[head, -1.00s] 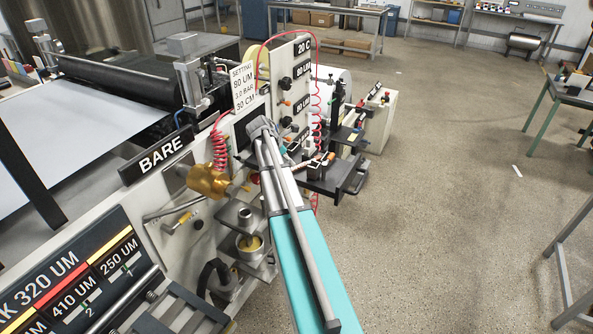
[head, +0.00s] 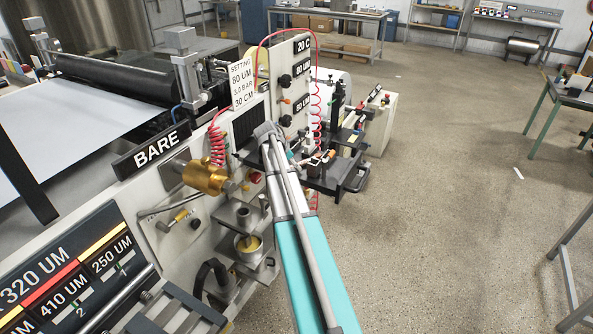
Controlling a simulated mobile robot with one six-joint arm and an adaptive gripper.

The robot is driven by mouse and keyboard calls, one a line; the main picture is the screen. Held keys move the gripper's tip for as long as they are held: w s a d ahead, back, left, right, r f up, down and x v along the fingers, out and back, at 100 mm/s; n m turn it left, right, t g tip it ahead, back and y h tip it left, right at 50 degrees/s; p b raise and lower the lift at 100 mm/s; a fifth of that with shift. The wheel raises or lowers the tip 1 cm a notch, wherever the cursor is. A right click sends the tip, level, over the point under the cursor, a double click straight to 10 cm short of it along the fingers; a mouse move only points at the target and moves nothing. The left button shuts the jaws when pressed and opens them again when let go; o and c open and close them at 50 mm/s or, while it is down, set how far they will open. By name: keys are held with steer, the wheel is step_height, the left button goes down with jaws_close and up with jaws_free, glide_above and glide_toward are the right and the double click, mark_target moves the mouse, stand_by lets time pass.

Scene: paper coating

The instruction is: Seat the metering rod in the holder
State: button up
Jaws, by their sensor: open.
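My teal and grey arm reaches forward from the bottom centre to the coating machine. Its grey far joint is in front of the machine's side panel (head: 300,75), beside a dark shelf (head: 330,182). I cannot make out my gripper's fingers; they are hidden behind the arm or lost among the small parts there. A thin metal rod (head: 112,299) lies at the lower left, below the thickness chart (head: 75,262). I cannot tell whether it is the metering rod. I cannot clearly identify the holder. Nothing held in my gripper can be seen.
The machine carries a BARE sign (head: 157,151), a settings card (head: 243,86), a brass fitting (head: 204,177) and red coiled hoses (head: 217,146). A small cup (head: 248,247) stands on a bracket low on its side.

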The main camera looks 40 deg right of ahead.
steer(key=shift+d+f, duration=0.1)
stand_by(0.6)
jaws_close()
